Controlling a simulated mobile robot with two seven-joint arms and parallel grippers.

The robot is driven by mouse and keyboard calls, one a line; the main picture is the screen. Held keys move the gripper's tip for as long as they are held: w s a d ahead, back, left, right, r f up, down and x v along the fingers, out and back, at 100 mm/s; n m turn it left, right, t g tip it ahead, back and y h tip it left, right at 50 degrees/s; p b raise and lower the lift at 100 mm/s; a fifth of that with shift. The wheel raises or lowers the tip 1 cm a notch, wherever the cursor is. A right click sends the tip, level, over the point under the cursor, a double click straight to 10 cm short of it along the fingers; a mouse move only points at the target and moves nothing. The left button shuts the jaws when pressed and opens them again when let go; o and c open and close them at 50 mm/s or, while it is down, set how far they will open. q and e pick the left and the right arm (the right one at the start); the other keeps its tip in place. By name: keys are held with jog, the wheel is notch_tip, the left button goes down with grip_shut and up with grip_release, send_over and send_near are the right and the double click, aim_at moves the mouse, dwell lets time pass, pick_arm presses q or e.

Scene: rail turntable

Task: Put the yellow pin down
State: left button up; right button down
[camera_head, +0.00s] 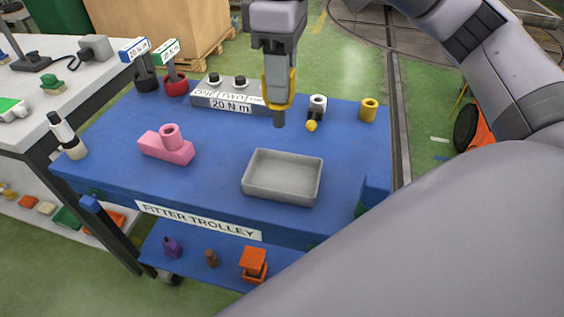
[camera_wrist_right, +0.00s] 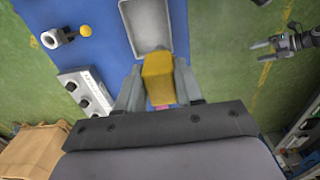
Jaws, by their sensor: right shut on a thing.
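My right gripper (camera_head: 279,90) hangs over the far part of the blue trolley top, beyond the grey tray. It is shut on the yellow pin (camera_head: 279,105), which points down with a dark grey lower end. The pin's lower end is close above the blue top; I cannot tell whether it touches. In the right wrist view the yellow pin (camera_wrist_right: 158,78) sits between both fingers. What looks like my left gripper (camera_wrist_right: 285,42) shows at the upper right of that view, fingers apart and empty, away from the trolley.
The grey tray (camera_head: 283,193) is empty. A pink block (camera_head: 166,147) stands left. Blue surface between them is clear.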

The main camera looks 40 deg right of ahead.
aim_at(282, 127)
notch_tip(282, 127, down, 12)
jog(key=b, duration=0.3)
jog(key=shift+r, duration=0.1)
notch_tip(282, 127, down, 5)
jog(key=shift+f+b, duration=0.1)
jog(key=shift+b, duration=0.5)
jog(key=c, duration=0.7)
grip_release()
jog(key=shift+f, duration=0.15)
